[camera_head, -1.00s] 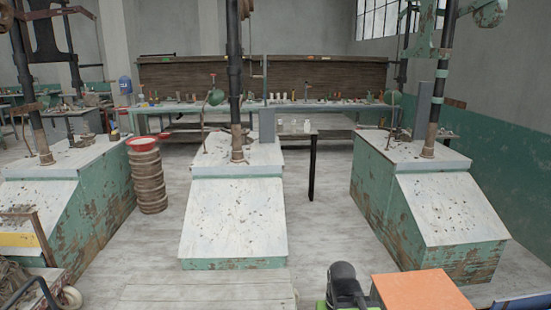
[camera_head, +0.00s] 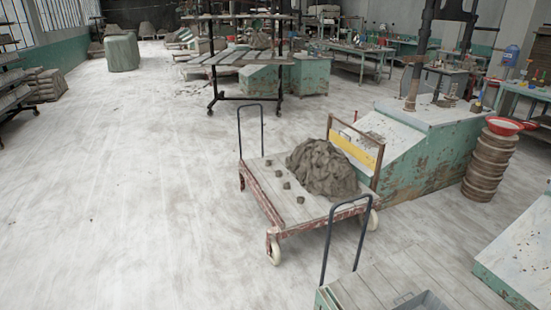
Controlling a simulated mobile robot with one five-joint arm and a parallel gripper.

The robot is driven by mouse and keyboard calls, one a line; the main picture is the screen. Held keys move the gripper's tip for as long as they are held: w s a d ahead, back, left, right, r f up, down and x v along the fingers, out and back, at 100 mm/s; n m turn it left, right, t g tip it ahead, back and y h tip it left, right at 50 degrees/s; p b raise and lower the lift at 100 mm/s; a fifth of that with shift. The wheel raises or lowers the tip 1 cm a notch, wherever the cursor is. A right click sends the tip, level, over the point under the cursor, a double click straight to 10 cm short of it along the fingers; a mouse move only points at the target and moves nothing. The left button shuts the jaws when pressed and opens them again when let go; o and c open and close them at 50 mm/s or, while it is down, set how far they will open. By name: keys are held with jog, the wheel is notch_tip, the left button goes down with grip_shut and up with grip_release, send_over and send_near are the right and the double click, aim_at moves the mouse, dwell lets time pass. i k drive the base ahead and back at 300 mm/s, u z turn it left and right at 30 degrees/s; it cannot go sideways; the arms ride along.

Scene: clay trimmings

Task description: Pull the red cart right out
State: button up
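The red cart (camera_head: 285,224) stands on the floor just right of the middle of the head view. It has a worn red frame, a grey plank deck, pale wheels and a dark push handle (camera_head: 251,128) at its left end. A big heap of grey-brown clay (camera_head: 322,168) lies on the right part of the deck, with several small clay lumps beside it. A rusty upright frame with a yellow panel (camera_head: 354,150) stands behind the clay. The cart's far-right side is close to a green machine base; whether they touch is unclear. My gripper is not in view.
A second dark-handled cart (camera_head: 364,290) is at the bottom edge, close in front of the red cart. Green machine bases (camera_head: 432,160) and a stack of round sieves (camera_head: 490,165) stand to the right. A wheeled rack (camera_head: 248,62) is behind. The floor (camera_head: 130,180) to the left is open.

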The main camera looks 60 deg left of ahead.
aim_at(319, 171)
jog(key=z, duration=5.6)
jog(key=i, duration=0.1)
jog(key=z, duration=3.3)
jog(key=i, duration=9.35)
jog(key=z, duration=0.65)
